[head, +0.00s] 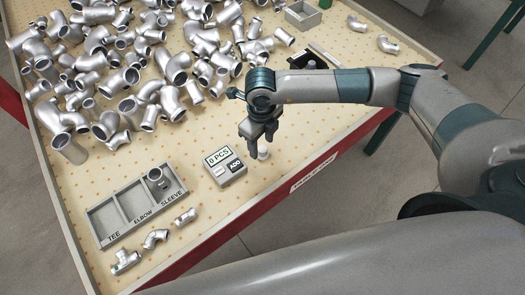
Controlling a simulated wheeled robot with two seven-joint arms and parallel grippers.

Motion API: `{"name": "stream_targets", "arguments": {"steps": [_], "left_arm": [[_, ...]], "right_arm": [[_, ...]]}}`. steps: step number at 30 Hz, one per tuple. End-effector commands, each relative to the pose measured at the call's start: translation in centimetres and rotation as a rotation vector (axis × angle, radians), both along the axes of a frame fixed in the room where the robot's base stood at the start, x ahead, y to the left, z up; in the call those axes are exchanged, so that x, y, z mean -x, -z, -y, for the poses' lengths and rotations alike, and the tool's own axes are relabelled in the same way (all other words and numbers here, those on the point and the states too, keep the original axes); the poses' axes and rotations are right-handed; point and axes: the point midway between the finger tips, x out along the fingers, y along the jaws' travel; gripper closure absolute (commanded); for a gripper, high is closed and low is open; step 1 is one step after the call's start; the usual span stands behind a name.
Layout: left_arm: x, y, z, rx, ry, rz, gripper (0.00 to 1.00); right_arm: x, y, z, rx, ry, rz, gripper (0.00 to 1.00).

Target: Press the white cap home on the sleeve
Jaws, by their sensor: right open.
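A small white piece, which looks like the white cap (263,153), stands on the table near its front edge. My right gripper (257,145) points down over it, fingers apart, and partly hides it. I cannot tell whether the fingers touch it or whether a sleeve is under it. A short grey metal fitting (157,179) sits in the tray compartment labelled SLEEVE. Another short metal piece (185,217) lies on the table in front of that compartment. My left gripper is not in view.
A grey tray (118,217) has compartments labelled TEE, ELBOW and SLEEVE. A counter box (225,167) reading "0 PCS" stands just left of my right gripper. A tee (125,262) and an elbow (154,239) lie before the tray. Many metal fittings are piled at the back.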

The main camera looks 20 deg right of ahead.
Motion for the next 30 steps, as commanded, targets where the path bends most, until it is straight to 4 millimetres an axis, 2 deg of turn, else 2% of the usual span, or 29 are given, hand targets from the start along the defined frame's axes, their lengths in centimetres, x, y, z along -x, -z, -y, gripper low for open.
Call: {"name": "stream_targets", "arguments": {"steps": [5,11,15,18,30], "left_arm": [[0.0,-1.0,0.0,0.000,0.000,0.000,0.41],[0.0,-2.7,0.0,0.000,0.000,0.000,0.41],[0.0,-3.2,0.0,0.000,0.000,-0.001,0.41],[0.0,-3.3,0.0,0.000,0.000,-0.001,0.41],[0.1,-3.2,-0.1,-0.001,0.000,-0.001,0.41]], "right_arm": [[-0.1,0.6,0.2,0.002,0.001,-0.003,0.52],[-0.5,2.6,0.6,0.002,0.001,-0.003,0.52],[-0.5,4.4,0.5,0.001,0.001,-0.003,0.52],[-0.5,5.0,0.5,0.000,0.000,-0.001,0.52],[-0.5,5.1,0.5,-0.001,0.000,-0.001,0.52]]}}
